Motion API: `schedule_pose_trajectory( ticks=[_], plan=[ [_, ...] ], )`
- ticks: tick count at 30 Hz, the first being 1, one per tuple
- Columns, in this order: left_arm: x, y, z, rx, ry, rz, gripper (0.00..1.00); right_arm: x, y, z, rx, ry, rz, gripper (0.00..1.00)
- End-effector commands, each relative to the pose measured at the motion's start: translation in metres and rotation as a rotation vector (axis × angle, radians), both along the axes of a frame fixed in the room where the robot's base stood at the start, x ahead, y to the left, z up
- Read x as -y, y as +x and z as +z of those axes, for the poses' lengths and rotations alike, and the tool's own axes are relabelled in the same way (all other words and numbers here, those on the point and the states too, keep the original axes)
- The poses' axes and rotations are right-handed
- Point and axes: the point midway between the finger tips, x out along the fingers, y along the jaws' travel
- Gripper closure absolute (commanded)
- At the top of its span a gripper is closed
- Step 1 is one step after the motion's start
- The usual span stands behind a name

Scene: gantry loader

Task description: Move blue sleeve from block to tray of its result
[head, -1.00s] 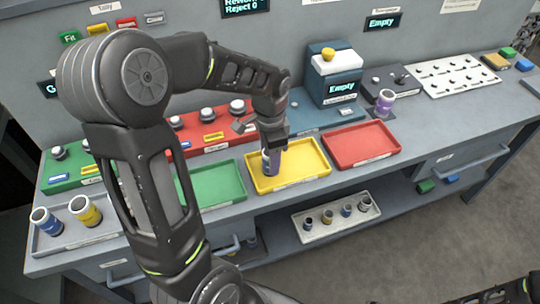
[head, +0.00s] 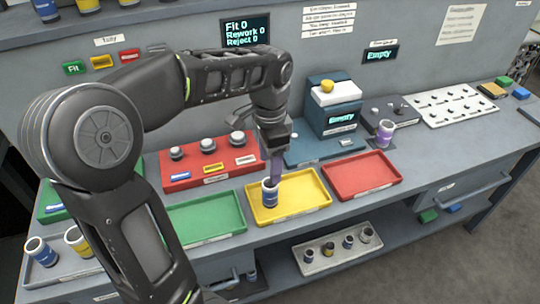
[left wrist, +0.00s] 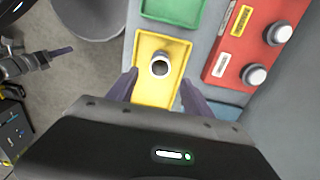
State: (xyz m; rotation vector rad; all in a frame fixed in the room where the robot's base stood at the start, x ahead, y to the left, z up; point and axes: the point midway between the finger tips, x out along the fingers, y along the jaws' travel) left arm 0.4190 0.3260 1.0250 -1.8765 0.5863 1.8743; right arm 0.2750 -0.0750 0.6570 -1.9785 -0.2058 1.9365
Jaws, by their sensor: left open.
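A blue sleeve (head: 270,193) with a pale band stands upright in the left part of the yellow tray (head: 308,203). In the left wrist view the sleeve (left wrist: 160,67) shows its round open top inside the yellow tray (left wrist: 149,98). My left gripper (head: 277,172) is above the sleeve. Its two fingers (left wrist: 158,88) are spread wide with nothing between them. My right gripper (left wrist: 58,52) seems to show at the left of the left wrist view, over the floor; its jaw opening is unclear.
A green tray (head: 205,219) and a red tray (head: 362,175) flank the yellow one. A purple sleeve (head: 385,134) stands by a dark device at right. Another blue sleeve (head: 40,251) and a yellow sleeve (head: 76,241) stand at far left. The gauge display (head: 340,116) reads Empty.

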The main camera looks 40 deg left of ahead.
Motion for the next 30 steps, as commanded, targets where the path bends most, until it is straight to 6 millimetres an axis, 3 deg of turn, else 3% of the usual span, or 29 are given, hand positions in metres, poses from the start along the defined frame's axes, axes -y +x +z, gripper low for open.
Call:
schedule_pose_trajectory(
  ticks=[7, 30],
  plan=[
    [0.0, 0.0, 0.024, -0.001, -0.001, -0.001, 0.4, 0.0, 0.0, -0.002, 0.001, 0.001, 0.001, 0.64],
    [0.0, 0.0, 0.025, 0.0, 0.0, 0.0, 0.4, 0.0, 0.0, -0.002, 0.001, 0.001, 0.001, 0.64]
  ],
)
